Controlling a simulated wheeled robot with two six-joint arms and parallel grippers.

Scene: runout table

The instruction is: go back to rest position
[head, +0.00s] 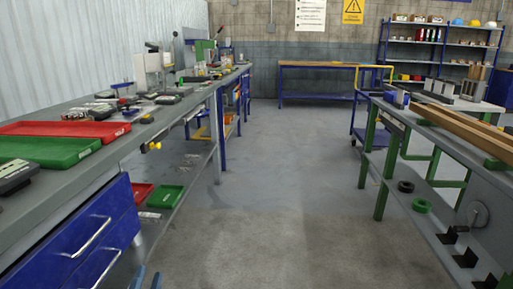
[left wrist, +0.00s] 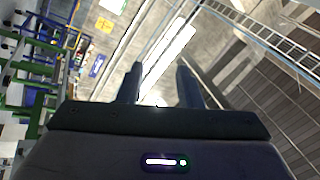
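My left gripper (head: 147,280) shows at the bottom edge of the head view as two bluish fingertips, low above the floor and beside the left bench. In the left wrist view my left gripper (left wrist: 161,85) has its two dark fingers apart with nothing between them. That view looks up past the fingers to the ceiling and a lit lamp. My right gripper is in neither view.
A long workbench (head: 190,108) with trays and tools runs along the left, with blue drawers (head: 80,240) near me. A green-legged table (head: 455,130) bearing long wooden beams (head: 470,129) stands right. The floor (head: 285,180) between is clear.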

